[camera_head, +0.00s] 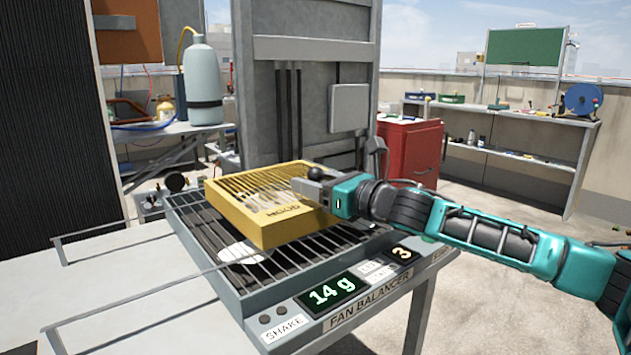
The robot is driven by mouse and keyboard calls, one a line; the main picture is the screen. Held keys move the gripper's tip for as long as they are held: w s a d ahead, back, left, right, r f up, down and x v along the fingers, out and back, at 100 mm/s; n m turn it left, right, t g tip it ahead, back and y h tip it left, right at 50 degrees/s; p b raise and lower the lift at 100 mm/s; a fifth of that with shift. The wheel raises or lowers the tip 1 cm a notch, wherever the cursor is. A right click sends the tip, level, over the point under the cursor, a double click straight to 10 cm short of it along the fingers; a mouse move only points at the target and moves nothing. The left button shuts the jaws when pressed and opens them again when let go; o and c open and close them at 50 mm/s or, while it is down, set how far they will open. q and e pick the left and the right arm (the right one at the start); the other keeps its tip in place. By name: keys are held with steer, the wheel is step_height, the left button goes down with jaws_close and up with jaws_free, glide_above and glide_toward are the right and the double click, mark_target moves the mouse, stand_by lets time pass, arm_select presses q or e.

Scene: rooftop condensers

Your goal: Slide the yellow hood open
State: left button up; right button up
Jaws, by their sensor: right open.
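The yellow hood (262,233) is a slatted box marked HOOD. It sits over the back part of the grey fan balancer (345,312), whose dark grille bars show in front of it and at its left. My right gripper (303,186) is at the hood's right end, over its top edge, and is open. A round black knob (315,174) shows right by its fingers; I cannot tell whether they touch it. Pale shapes show through the hood's slats. My left gripper is not in view.
Two thin rails (130,314) run left from the balancer over a pale bench top (110,285). A grey cabinet (300,105) stands behind. A red cabinet (408,150) and a shelf bench (520,143) stand farther back right. The balancer's display reads 14 g.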

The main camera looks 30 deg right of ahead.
jaws_close()
stand_by(0.5)
